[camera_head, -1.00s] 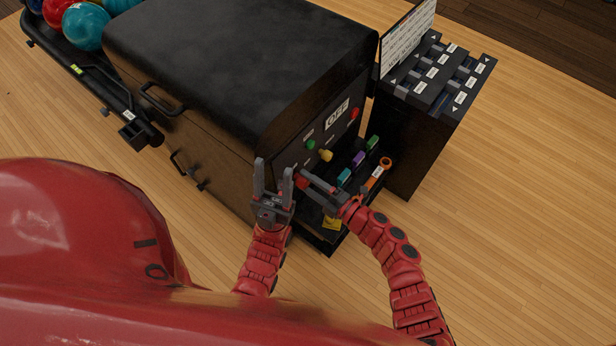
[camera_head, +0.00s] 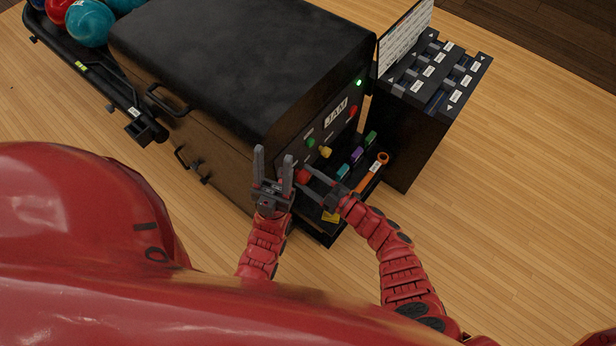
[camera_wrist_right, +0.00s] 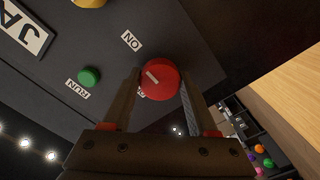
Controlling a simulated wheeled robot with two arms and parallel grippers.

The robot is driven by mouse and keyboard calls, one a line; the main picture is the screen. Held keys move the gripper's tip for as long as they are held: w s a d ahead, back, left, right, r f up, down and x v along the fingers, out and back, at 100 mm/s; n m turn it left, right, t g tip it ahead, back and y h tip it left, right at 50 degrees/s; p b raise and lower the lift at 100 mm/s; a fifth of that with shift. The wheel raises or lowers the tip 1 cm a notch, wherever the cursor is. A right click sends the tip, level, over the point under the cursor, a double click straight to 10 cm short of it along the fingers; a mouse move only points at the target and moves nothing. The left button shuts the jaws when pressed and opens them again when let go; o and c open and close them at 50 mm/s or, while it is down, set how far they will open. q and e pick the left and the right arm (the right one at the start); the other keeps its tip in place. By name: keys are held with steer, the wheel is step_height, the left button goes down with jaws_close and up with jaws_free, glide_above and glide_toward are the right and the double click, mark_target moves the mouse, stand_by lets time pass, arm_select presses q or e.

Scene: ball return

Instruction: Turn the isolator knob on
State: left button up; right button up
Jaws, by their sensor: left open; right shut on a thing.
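The isolator knob (camera_wrist_right: 160,82) is round and red with a short white mark. In the right wrist view the mark lies at its upper left, on the side of the "ON" label (camera_wrist_right: 132,41). The knob also shows at the lower front of the black machine's panel in the head view (camera_head: 302,176). My right gripper (camera_head: 309,181) is shut on the knob, one finger on each side. My left gripper (camera_head: 273,156) is open and empty, pointing up, just left of the knob in front of the machine. The panel's display (camera_head: 336,114) reads "JAM".
A green light (camera_head: 359,83) glows on the panel. A tray with coloured tools (camera_head: 357,155) juts out below. A black labelled cabinet (camera_head: 414,130) stands right; a ball rack (camera_head: 83,75) is left.

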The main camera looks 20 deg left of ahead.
stand_by(0.3)
steer(key=o, duration=1.4)
steer(key=shift+c, duration=0.2)
steer(key=p+v, duration=0.1)
steer(key=v, duration=1.6)
steer(key=shift+d, duration=0.2)
